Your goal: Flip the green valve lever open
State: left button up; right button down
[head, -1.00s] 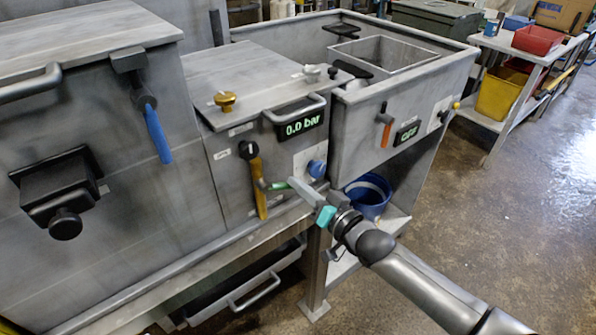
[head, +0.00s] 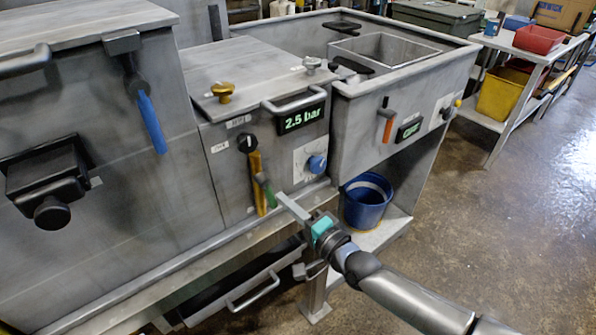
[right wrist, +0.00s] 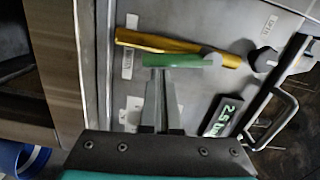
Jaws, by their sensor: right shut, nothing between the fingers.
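The green valve lever (head: 265,190) sits on the front of the middle grey unit and points down, slightly to the right. It lies close beside a longer yellow handle (head: 256,168). In the right wrist view the green lever (right wrist: 172,60) runs nearly parallel to the yellow handle (right wrist: 150,42). My right gripper (head: 280,197) is shut and empty, its fingertips just right of the lever's lower end. My left gripper is out of view.
A display (head: 301,118) above reads 2.5 bar. A blue knob (head: 317,164) is right of the lever. A metal ledge (head: 225,238) runs below the panel. A blue bucket (head: 367,200) stands on a low shelf near my right arm. Open floor lies to the right.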

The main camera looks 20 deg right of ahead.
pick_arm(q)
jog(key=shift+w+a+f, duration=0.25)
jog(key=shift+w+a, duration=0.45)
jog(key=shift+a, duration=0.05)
pick_arm(e)
jog(key=shift+s+a+f+m, duration=0.2)
jog(key=shift+a+m, duration=0.35)
jog(key=shift+m, duration=0.35)
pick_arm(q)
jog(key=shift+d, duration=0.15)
